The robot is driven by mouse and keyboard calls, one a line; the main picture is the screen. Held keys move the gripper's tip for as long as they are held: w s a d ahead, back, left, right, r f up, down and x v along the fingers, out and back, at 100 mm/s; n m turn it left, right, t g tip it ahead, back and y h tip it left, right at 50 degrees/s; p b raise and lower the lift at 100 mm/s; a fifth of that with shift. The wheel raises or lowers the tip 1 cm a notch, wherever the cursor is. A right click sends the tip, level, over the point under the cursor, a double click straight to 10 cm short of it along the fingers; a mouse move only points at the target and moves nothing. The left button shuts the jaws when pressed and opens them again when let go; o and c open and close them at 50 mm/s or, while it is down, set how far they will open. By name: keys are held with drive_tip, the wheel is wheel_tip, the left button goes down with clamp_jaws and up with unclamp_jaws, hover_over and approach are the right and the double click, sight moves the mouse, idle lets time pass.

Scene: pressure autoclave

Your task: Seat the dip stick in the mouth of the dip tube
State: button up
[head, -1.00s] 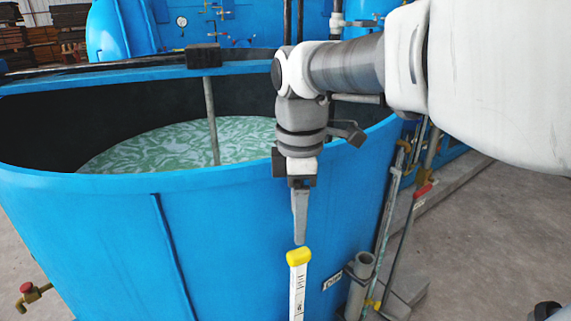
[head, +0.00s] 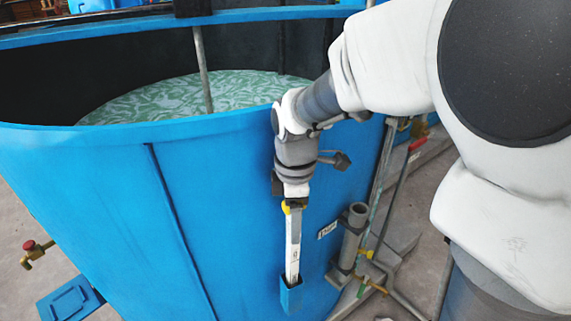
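The dip stick (head: 292,255) is a flat white strip with dark markings and a yellow top. It stands upright with its lower end in a small blue holder (head: 291,295) on the tank's front wall. My gripper (head: 293,212) points down over its top.
The large blue tank (head: 90,190) holds greenish liquid (head: 150,98). A small label (head: 327,230) is left of the tube. Thin pipes and a red-handled valve (head: 418,144) stand to the right. A brass tap (head: 37,255) sticks out at the lower left.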

drive_tip(key=shift+f, duration=0.25)
clamp_jaws()
idle(1.3)
